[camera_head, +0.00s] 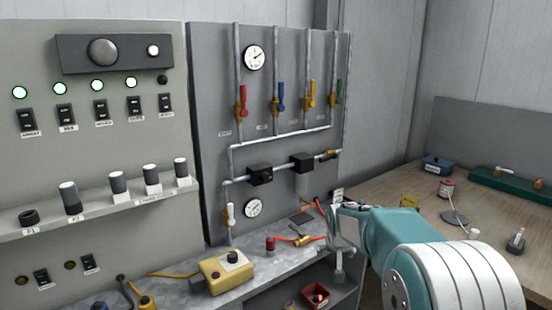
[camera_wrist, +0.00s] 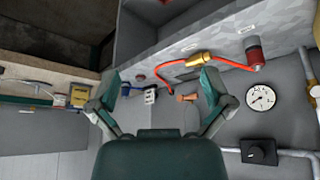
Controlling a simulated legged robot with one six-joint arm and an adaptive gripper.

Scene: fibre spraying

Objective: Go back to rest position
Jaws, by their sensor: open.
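My gripper shows in the wrist view (camera_wrist: 163,92), its two teal-tipped fingers spread apart with nothing between them. Beyond the fingers are a small white socket block and the grey panel. In the head view my teal and white arm reaches in from the lower right, and my gripper (camera_head: 343,240) is in front of the right end of the metal shelf, beside the pipe panel (camera_head: 214,95). Part of the gripper is hidden by my own arm there.
A metal shelf (camera_head: 187,290) carries a yellow box (camera_head: 224,272), a red-capped piece (camera_head: 270,244) and an orange hose with a brass fitting (camera_head: 303,240). A red bin (camera_head: 316,294) sits below. A wooden table (camera_head: 424,211) stands right. A switch panel (camera_head: 62,145) stands left.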

